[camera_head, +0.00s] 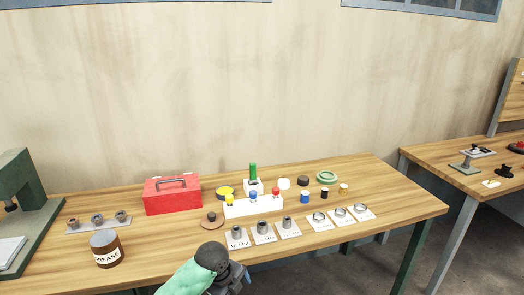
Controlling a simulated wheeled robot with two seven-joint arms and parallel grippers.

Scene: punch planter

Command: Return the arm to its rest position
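My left arm, green with a dark joint, comes in at the bottom, left of centre. Its dark gripper (237,280) is partly cut off by the lower frame edge, over the front edge of the wooden table (330,240). I cannot make out its fingers or anything held in them. It appears just in front of the labelled plates with metal cylinders (263,229). My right gripper is not in view.
A red toolbox (172,193), a brown grease jar (107,249) and a white block with coloured knobs (254,206) stand on the table. A green press (23,205) is at the left. Ring plates (341,214) lie at right. A second table (440,155) stands beyond a gap.

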